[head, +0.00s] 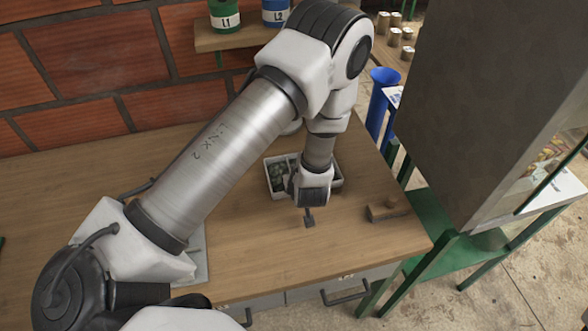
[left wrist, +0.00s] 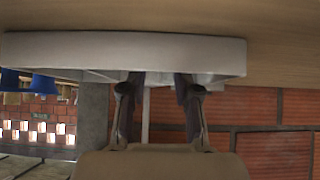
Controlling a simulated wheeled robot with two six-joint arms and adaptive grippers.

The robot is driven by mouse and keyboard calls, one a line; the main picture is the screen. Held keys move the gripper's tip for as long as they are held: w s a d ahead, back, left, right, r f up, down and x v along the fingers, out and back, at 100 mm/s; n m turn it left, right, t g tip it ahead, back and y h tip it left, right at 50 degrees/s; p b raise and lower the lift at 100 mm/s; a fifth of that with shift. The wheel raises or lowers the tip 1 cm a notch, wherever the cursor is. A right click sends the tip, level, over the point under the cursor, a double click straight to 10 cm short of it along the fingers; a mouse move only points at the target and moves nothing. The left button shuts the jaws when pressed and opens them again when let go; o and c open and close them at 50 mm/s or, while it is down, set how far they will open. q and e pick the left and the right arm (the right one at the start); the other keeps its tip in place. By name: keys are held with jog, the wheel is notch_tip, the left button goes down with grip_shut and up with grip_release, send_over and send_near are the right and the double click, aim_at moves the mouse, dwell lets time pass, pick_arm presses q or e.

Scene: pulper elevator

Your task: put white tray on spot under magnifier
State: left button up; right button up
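The white tray (head: 276,187) sits on the wooden table, with dark green contents in its left part. In the left wrist view the tray's long pale wall (left wrist: 60,52) spans the upper part. My left gripper (head: 309,217) points down at the tray's front side and covers part of it. In the left wrist view the two dark fingers (left wrist: 158,85) stand apart, with their tips at the tray wall and a thin pale divider showing between them. I cannot tell whether they touch the tray. I cannot make out a magnifier or its spot. My right gripper is out of view.
A small wooden block with a knob (head: 388,209) lies right of the tray. A grey plate (head: 199,262) lies partly behind my arm. A large dark cabinet (head: 480,100) rises beyond the right edge. A shelf with cans (head: 225,15) is above. The table's front right (head: 360,245) is clear.

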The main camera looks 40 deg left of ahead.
pick_arm(q)
jog(key=shift+d+r, duration=0.1)
jog(key=p+v, duration=0.8)
jog(key=v, duration=0.4)
dwell(0.5)
dwell(0.6)
